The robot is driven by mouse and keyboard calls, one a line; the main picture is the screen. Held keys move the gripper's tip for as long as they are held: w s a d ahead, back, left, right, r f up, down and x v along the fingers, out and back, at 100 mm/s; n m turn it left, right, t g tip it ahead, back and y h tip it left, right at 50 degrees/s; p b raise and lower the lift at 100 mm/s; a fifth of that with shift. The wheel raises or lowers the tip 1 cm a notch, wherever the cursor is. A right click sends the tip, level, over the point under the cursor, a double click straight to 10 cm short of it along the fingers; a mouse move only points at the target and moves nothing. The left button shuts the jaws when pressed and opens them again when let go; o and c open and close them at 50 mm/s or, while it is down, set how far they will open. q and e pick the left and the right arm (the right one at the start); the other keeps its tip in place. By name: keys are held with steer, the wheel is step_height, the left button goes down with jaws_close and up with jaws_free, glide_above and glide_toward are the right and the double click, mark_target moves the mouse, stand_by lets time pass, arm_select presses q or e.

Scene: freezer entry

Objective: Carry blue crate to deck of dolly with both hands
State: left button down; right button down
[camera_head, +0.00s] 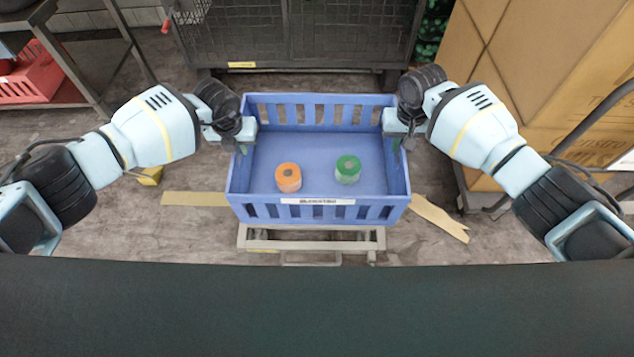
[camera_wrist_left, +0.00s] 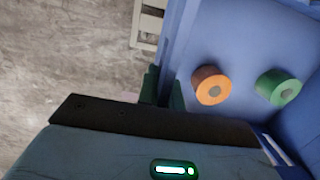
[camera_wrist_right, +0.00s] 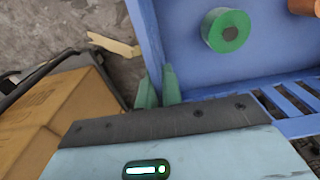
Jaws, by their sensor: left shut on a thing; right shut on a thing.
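The blue crate (camera_head: 318,213) is in the middle of the head view, above the dolly (camera_head: 311,244), whose pale frame shows below the crate's near side. Whether the crate touches the dolly I cannot tell; the crate hides the deck. An orange roll (camera_head: 288,177) and a green roll (camera_head: 348,169) stand inside the crate. My left gripper (camera_head: 244,137) is shut on the crate's left wall. My right gripper (camera_head: 398,135) is shut on its right wall. The left wrist view shows the wall between the fingers (camera_wrist_left: 163,88); the right wrist view shows the same (camera_wrist_right: 157,88).
A dark mesh cage (camera_head: 297,35) stands behind the crate. Stacked cardboard boxes (camera_head: 545,75) are at the right. A metal rack with a red crate (camera_head: 32,78) is at the far left. Flat tan strips (camera_head: 193,198) lie on the floor either side of the dolly.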

arm_select(q)
steer(key=shift+w+a+r, duration=0.1)
steer(key=shift+a, duration=0.05)
arm_select(e)
steer(key=shift+d+r, duration=0.1)
steer(key=shift+d, duration=0.45)
